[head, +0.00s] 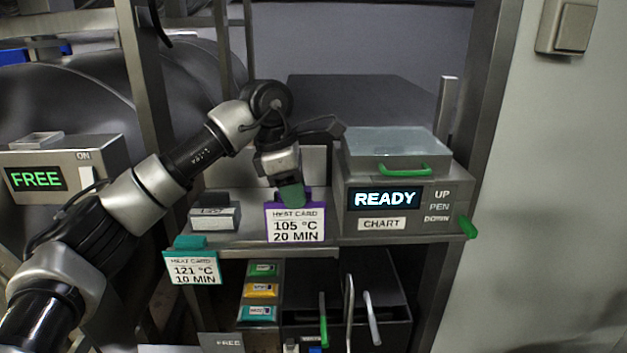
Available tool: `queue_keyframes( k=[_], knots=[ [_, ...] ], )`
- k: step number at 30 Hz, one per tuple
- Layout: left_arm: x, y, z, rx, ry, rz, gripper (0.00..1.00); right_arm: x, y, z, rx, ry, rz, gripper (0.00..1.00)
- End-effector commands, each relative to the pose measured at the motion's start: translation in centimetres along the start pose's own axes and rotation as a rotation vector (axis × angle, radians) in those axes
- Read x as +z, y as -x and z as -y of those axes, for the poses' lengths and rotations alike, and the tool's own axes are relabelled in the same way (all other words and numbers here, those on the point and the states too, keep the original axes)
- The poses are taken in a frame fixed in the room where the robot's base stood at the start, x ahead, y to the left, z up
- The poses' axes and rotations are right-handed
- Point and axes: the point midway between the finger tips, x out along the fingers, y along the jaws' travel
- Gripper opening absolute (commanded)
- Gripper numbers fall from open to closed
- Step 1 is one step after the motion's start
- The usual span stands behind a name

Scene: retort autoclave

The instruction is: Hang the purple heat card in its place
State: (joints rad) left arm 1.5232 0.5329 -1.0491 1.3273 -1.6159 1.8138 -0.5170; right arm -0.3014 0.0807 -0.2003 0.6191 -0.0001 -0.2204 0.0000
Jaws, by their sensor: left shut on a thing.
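The purple heat card (296,226) has a purple border and a white face reading "105 °C 20 MIN". It is upright, in front of the shelf edge, left of the chart recorder. My left gripper (290,194) points down from above and is shut on the card's upper part, hiding its top edge. I cannot tell whether the card touches the shelf edge. A teal heat card (193,268) reading "121 °C 10 MIN" hangs at the left end of the same shelf (345,241). My right gripper is not in view.
The chart recorder (398,198) shows "READY" and has a green lid handle (404,169). A small grey labelled box (215,213) stands on the shelf left of the card. Colored labelled blocks (260,290) and levers (371,318) lie below. A "FREE" display box (62,170) is at left.

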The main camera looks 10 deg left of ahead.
Motion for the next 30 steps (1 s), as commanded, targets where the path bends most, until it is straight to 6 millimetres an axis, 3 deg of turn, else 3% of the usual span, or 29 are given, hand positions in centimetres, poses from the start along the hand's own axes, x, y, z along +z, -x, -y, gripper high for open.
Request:
queue_keyframes(
  k=[3,11,30],
  knots=[
    [-0.5,0.3,-0.3,-0.007,0.014,-0.003,0.26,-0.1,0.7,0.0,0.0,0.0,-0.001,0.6],
    [-0.8,-0.7,-0.3,-0.008,0.015,-0.004,0.26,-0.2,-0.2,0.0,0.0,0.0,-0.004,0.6],
    [-2.0,-5.5,-0.2,-0.008,0.014,-0.004,0.26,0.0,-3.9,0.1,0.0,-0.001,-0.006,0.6]
  ],
)
